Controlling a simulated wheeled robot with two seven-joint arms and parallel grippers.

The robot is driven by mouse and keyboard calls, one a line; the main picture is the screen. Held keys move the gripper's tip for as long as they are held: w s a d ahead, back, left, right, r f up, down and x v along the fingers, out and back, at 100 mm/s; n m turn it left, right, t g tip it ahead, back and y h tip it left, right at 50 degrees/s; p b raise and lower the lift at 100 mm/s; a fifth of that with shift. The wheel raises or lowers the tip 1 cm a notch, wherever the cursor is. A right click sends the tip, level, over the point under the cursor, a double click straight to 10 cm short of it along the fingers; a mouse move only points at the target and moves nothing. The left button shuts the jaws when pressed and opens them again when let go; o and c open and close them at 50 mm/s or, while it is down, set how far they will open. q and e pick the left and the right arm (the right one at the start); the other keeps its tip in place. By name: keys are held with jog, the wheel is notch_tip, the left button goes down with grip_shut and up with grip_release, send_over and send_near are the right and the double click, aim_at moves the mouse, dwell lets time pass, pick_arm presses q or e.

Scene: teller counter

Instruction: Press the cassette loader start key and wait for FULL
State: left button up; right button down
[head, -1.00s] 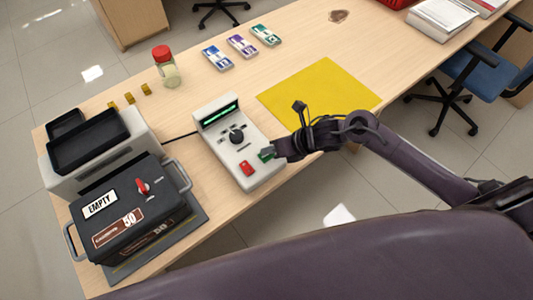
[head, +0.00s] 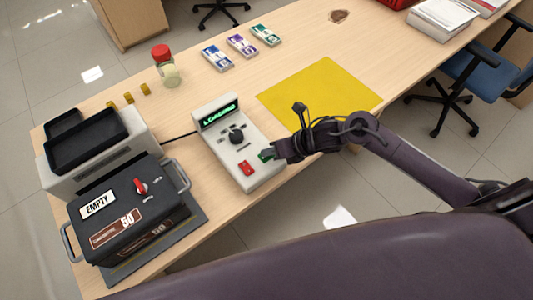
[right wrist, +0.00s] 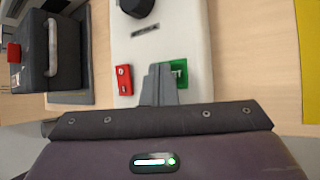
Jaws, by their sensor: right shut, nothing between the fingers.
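The cassette loader control box (head: 240,140) is pale grey, with a lit green display (head: 220,113) that reads "LOADING", a black knob (head: 236,134) and a red key (head: 246,168). Its green key (right wrist: 173,72) is partly covered by the fingers of my right gripper (right wrist: 160,72). In the head view my right gripper (head: 270,154) is shut and empty, its tips at the green key; I cannot tell if they press it. The dark cassette (head: 125,210) on the left has a label reading "EMPTY" (head: 98,205), a red lever and a "50" label. My left gripper is not in view.
A grey machine with black trays (head: 88,141) stands behind the cassette. A red-lidded jar (head: 165,66), several small yellow blocks (head: 129,97) and bundles of notes (head: 242,45) lie farther back. A yellow mat (head: 320,88) lies right of the box.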

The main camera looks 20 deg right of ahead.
dwell(0.4)
jog(key=shift+r+p, duration=0.55)
jog(key=shift+r, duration=0.25)
jog(key=shift+r+p, duration=1.65)
jog(key=shift+r, duration=0.9)
